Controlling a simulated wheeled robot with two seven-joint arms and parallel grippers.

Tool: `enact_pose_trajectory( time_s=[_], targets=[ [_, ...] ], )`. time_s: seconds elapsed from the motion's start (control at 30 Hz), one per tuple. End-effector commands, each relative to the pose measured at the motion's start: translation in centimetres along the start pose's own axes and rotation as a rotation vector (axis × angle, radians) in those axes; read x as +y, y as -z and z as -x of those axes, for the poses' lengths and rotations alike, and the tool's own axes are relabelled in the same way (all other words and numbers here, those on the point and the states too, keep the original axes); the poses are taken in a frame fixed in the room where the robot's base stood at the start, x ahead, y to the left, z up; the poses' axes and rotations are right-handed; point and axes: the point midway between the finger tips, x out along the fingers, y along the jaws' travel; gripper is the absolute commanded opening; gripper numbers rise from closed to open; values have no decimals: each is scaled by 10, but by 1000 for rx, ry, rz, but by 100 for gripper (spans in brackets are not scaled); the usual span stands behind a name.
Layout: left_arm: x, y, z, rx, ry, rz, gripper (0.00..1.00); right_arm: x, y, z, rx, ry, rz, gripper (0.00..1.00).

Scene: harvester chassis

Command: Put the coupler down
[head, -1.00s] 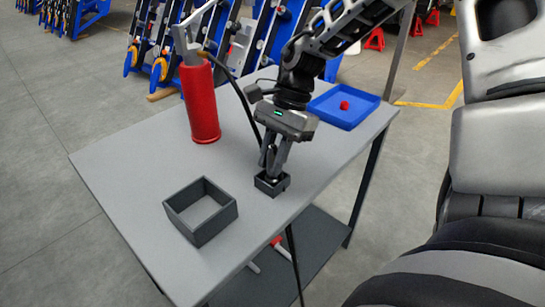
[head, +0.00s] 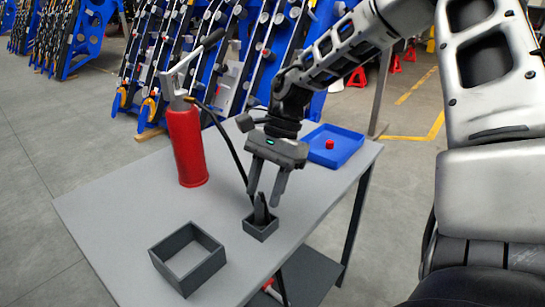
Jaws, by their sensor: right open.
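The coupler (head: 261,209) is a small dark piece standing roughly upright in a small dark square holder (head: 262,232) on the grey table. Its lower end is hidden by the holder's walls. My right gripper (head: 265,198) is open directly above the holder, its fingers apart on either side of the coupler's upper part. I cannot tell whether a finger still touches it. A black hose (head: 230,147) runs from the red pump cylinder (head: 187,147) down toward the coupler, partly behind the gripper. My left gripper is out of view.
A larger open dark square box (head: 188,259) stands at the table's front. A blue tray (head: 345,158) with a small red piece (head: 329,145) lies at the back right. The grey table (head: 110,215) is clear at left. Blue racks stand behind.

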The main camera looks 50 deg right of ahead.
Motion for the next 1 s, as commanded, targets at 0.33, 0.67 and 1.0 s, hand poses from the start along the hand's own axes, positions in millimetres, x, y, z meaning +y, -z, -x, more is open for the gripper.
enact_pose_trajectory(
  time_s=[0.33,0.67,1.0],
  targets=[
    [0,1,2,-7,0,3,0,-1,0,68,0,3,-1,42],
    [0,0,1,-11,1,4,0,0,0,81,0,-2,-3,42],
    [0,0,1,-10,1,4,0,0,0,81,0,-2,-2,42]
  ],
)
